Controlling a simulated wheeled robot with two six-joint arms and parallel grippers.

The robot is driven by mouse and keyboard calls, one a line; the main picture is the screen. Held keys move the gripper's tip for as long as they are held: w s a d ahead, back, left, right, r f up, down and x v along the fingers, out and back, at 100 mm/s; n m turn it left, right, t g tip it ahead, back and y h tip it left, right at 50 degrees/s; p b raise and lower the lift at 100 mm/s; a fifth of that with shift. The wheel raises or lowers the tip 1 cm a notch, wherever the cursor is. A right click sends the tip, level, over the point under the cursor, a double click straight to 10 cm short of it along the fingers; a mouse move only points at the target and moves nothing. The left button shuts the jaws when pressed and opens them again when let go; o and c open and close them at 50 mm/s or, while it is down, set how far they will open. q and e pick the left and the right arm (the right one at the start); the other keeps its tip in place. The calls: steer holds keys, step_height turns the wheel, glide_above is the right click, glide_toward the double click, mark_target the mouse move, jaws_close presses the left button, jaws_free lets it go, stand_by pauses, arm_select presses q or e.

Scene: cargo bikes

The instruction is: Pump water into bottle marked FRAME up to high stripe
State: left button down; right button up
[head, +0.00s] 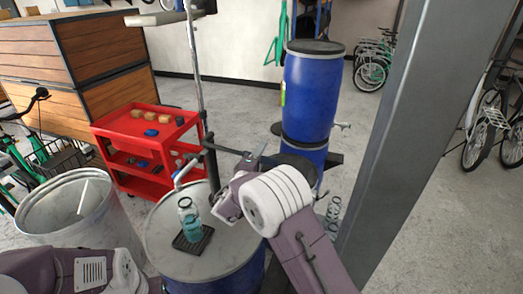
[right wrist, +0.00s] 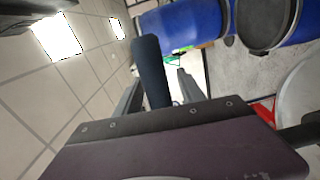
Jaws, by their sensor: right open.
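A clear bottle (head: 190,220) stands upright under the pump spout (head: 183,172), on a black drip grate (head: 207,232) on the drum lid. Blue-green liquid fills its lower part; its label and stripes are too small to read. The dark pump lever (head: 222,149) reaches right from the pump post toward my right gripper (head: 246,163). In the right wrist view a dark bar, seemingly the lever's grip (right wrist: 150,70), lies between the spread fingers of the right gripper (right wrist: 160,90). My left arm shows at the lower left, but its gripper is out of frame.
The bottle stands on a drum with a pale lid (head: 160,235). A grey bin (head: 70,215) is at left and a red cart (head: 150,150) behind. Blue barrels (head: 311,90) are stacked behind the right arm. Several clear bottles (head: 333,212) stand by the grey post (head: 395,130).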

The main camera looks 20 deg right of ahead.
steer(key=shift+w+d, duration=0.15)
steer(key=shift+w, duration=0.05)
jaws_close()
stand_by(1.4)
